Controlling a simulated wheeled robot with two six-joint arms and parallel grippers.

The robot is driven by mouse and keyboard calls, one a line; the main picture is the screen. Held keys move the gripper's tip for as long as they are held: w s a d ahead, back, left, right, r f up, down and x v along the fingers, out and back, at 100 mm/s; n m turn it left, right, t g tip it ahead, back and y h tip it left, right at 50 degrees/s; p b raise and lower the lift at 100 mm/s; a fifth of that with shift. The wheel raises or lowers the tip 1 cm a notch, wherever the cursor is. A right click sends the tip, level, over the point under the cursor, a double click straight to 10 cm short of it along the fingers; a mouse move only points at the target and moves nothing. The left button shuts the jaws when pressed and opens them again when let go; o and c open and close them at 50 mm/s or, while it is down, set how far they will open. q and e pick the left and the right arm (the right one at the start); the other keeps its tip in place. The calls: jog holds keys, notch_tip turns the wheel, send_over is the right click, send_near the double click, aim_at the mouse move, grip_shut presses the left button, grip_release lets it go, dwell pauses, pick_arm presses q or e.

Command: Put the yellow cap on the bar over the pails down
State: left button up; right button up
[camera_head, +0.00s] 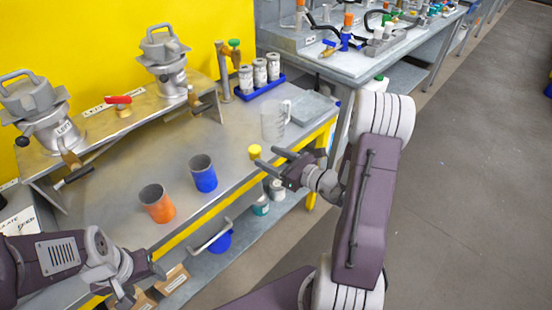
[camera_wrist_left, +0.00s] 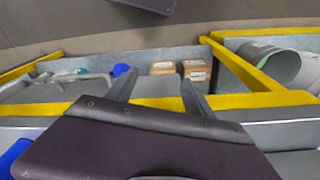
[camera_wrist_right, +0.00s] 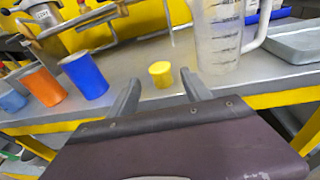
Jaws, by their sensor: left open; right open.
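The yellow cap (camera_head: 255,151) stands on the steel bench near its front edge. In the right wrist view the cap (camera_wrist_right: 160,74) appears upright, just beyond and between my fingertips. My right gripper (camera_head: 264,159) is open and points at the cap, with nothing held. My left gripper (camera_head: 144,285) is open and empty, low in front of the bench. An orange pail (camera_head: 157,203) and a blue pail (camera_head: 203,174) stand on the bench. Behind them a raised metal bar (camera_head: 135,112) carries two grey lidded vessels with taps. I see no yellow cap on the bar.
A clear measuring jug (camera_head: 275,121) stands close behind the cap, beside a grey tray (camera_head: 313,107). A blue rack (camera_head: 259,88) holds several white jars. Under the bench, cardboard boxes (camera_wrist_left: 195,69) lie on a shelf. Bare bench lies between the blue pail and the cap.

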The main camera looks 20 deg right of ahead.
jog(key=s+a+f+n+g+y, duration=0.3)
jog(key=s+a+n+g+y, duration=0.1)
jog(key=s+a+n+g, duration=0.85)
jog(key=s+d+f+n+g+h, duration=0.2)
jog(key=s+f+n+g+h, duration=0.3)
jog(key=s+n, duration=0.5)
jog(key=w+d+r+n+t+h, duration=0.1)
jog(key=w+d+n+t+h, duration=0.3)
jog(key=n, duration=0.4)
jog(key=shift+w+d+h, duration=0.55)
jog(key=shift+w+h, duration=0.1)
jog(key=shift+h, duration=0.35)
jog(key=shift+r+n, duration=0.15)
jog(key=shift+n, duration=0.1)
